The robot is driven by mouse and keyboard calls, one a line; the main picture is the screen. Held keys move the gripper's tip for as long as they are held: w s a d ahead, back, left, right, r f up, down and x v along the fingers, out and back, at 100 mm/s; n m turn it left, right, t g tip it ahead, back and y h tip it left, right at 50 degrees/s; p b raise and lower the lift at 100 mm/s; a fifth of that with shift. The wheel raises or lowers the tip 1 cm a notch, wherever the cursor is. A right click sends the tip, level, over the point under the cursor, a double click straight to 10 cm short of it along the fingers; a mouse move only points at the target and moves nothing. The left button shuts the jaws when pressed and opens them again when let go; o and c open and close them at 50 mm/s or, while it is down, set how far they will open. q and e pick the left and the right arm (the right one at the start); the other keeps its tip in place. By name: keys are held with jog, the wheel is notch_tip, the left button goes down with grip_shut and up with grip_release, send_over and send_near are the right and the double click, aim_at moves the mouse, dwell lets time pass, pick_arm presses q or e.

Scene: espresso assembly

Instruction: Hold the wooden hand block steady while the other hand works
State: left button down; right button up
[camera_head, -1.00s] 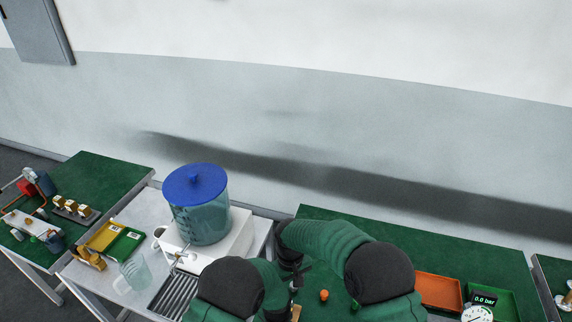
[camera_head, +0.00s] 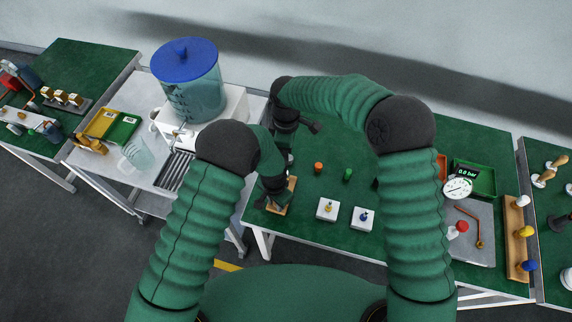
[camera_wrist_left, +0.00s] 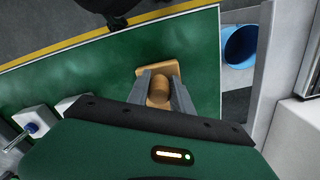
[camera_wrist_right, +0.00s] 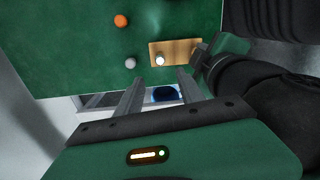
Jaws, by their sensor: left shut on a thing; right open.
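The wooden hand block is a light-wood base (camera_head: 287,194) with a round wooden piece standing on it, near the left front corner of the green table. The left wrist view shows my left gripper (camera_wrist_left: 159,84) with a finger on each side of the round wooden piece (camera_wrist_left: 157,92), shut on it. In the right wrist view the base (camera_wrist_right: 180,52) lies ahead of my right gripper (camera_wrist_right: 159,77), with a small pale round thing near its left end. My right gripper is open, apart from the block, with nothing between its fingers. In the head view my arms partly hide the block.
An orange knob (camera_head: 318,168), a green knob (camera_head: 347,174) and two small white blocks (camera_head: 328,209) (camera_head: 363,218) stand right of the block. The blue-lidded water tank (camera_head: 190,88) stands on the machine at left. A gauge (camera_head: 458,187) is at right.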

jog(key=shift+n, duration=0.5)
notch_tip(320, 180, down, 12)
jog(key=shift+f, duration=0.1)
jog(key=shift+c, duration=0.4)
grip_shut()
